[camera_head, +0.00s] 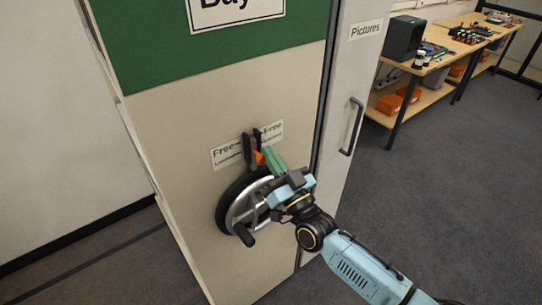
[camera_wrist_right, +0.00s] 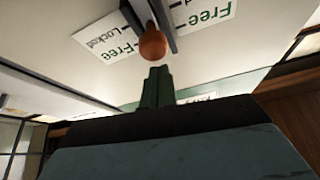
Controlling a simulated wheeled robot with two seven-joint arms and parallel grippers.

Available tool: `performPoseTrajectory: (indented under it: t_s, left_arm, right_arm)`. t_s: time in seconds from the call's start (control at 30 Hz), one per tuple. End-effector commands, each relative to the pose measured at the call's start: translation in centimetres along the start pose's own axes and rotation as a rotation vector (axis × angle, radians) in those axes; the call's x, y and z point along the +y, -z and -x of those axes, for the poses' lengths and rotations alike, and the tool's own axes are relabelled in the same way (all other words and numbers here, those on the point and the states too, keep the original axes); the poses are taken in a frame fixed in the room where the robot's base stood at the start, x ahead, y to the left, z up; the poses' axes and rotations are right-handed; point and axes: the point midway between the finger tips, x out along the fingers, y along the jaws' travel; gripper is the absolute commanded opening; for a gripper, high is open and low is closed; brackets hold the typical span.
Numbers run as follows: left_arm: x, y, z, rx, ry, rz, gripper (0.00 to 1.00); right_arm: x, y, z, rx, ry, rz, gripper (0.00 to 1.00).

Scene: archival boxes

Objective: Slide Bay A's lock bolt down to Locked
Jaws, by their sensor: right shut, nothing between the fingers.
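The lock bolt's orange knob (camera_head: 258,157) sits between two dark upright rails (camera_head: 248,145) on the beige bay panel (camera_head: 180,140). It also shows in the right wrist view (camera_wrist_right: 153,43) as an orange ball against the rails. A white label (camera_head: 222,155) behind the rails reads "Free" on both sides, with smaller "Locked" text below. My right gripper (camera_head: 272,158) has green fingers, shut and empty, just right of the knob. In the wrist view the fingertips (camera_wrist_right: 157,72) are close below the knob; I cannot tell whether they touch. My left gripper is not in view.
A black-rimmed handwheel (camera_head: 224,207) with a crank handle is just below the bolt, partly behind my right gripper. A "Pictures" panel (camera_head: 351,90) with a door handle (camera_head: 352,127) is to the right. Workbenches (camera_head: 440,75) stand farther back; the grey floor between is clear.

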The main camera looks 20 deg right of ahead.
Motion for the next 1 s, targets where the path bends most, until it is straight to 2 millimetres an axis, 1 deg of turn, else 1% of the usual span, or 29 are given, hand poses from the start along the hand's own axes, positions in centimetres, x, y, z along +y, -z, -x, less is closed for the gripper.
performPoseTrajectory:
  t_s: [0.03,0.13,0.17,0.2,0.3,0.4,0.5,0.6,0.7,0.87,0.97,1.0]
  left_arm:
    - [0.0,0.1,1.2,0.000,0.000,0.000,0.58]
    - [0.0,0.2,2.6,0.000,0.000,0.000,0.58]
    - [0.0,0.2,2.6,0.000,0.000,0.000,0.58]
    - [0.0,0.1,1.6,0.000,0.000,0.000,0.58]
    - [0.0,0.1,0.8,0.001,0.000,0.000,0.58]
    - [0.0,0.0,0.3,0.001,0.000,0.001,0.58]
    - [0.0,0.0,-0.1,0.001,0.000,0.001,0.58]
    - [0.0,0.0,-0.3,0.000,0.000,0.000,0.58]
    - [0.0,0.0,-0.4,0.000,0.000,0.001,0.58]
    - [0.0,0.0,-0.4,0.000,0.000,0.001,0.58]
    - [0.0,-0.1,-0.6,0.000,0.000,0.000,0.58]
    - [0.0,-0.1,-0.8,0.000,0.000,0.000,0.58]
  right_arm:
    - [-0.1,1.3,-0.6,0.004,0.001,0.000,0.00]
    - [-0.3,3.0,-1.3,0.009,0.004,0.000,0.00]
    - [-0.2,3.0,-0.9,0.007,0.004,0.000,0.00]
    - [-0.1,2.3,0.8,0.005,0.003,-0.001,0.00]
    - [-0.1,2.1,3.4,0.005,0.004,-0.001,0.00]
    - [-0.1,2.1,5.4,0.008,0.003,-0.001,0.00]
    - [-0.1,2.2,7.1,0.009,0.004,-0.001,0.00]
    - [-0.1,2.3,8.2,0.011,0.004,0.000,0.00]
    - [-0.1,2.4,8.7,0.013,0.004,0.000,0.00]
    - [-0.1,2.5,9.0,0.013,0.004,0.000,0.00]
    - [0.1,1.5,9.3,-0.009,-0.001,0.006,0.00]
    - [0.4,0.5,9.7,-0.033,-0.007,0.012,0.00]
